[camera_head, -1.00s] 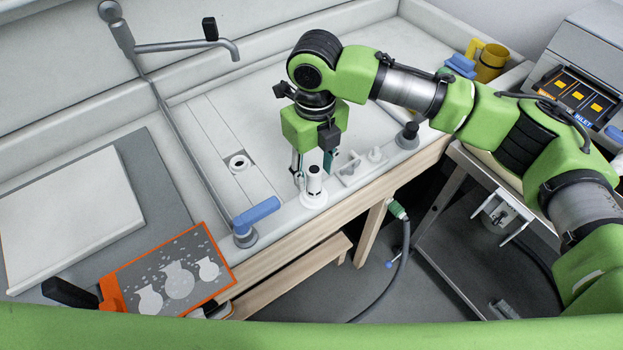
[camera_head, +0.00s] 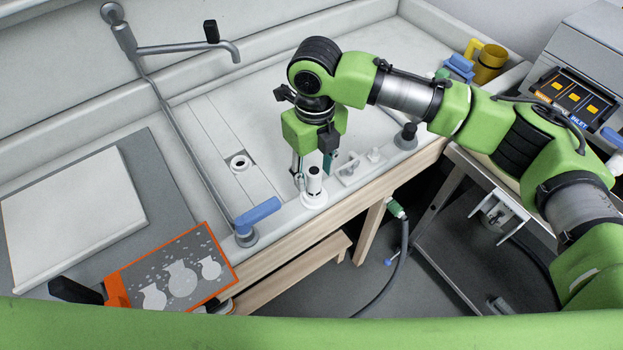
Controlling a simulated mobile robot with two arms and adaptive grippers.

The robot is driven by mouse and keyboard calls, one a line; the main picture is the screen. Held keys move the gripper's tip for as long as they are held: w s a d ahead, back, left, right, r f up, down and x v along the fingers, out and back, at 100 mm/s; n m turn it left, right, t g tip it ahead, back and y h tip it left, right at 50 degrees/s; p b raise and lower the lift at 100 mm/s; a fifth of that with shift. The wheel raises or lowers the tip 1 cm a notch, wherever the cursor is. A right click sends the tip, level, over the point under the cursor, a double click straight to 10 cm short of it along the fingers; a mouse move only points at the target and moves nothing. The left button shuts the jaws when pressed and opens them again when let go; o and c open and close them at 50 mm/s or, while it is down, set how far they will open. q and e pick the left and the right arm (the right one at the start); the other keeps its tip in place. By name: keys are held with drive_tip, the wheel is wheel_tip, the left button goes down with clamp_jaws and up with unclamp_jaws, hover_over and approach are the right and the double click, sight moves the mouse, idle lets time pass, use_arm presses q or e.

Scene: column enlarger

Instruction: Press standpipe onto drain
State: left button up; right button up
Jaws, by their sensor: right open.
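The standpipe (camera_head: 314,183) is a short white tube with a dark top and a wide white foot. It stands upright on the sink's front ledge. The drain (camera_head: 239,163) is a round white-rimmed hole with a dark centre in the sink floor, left of the standpipe. My right gripper (camera_head: 312,168) points down at the standpipe, its fingers open, one on the left and one behind to the right. I cannot tell whether they touch the tube; nothing looks gripped. The drain is uncovered. My left gripper is not in view.
A blue-handled valve (camera_head: 257,215) stands on the ledge left of the standpipe, with a long grey pipe behind it. Small white fittings (camera_head: 348,170) and a dark knob (camera_head: 406,136) lie to the right. An orange-framed panel (camera_head: 178,272) is at lower left.

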clamp_jaws()
drive_tip(key=shift+r+p, duration=0.5)
idle(0.5)
drive_tip(key=shift+r+p, duration=2.4)
drive_tip(key=shift+p, duration=0.05)
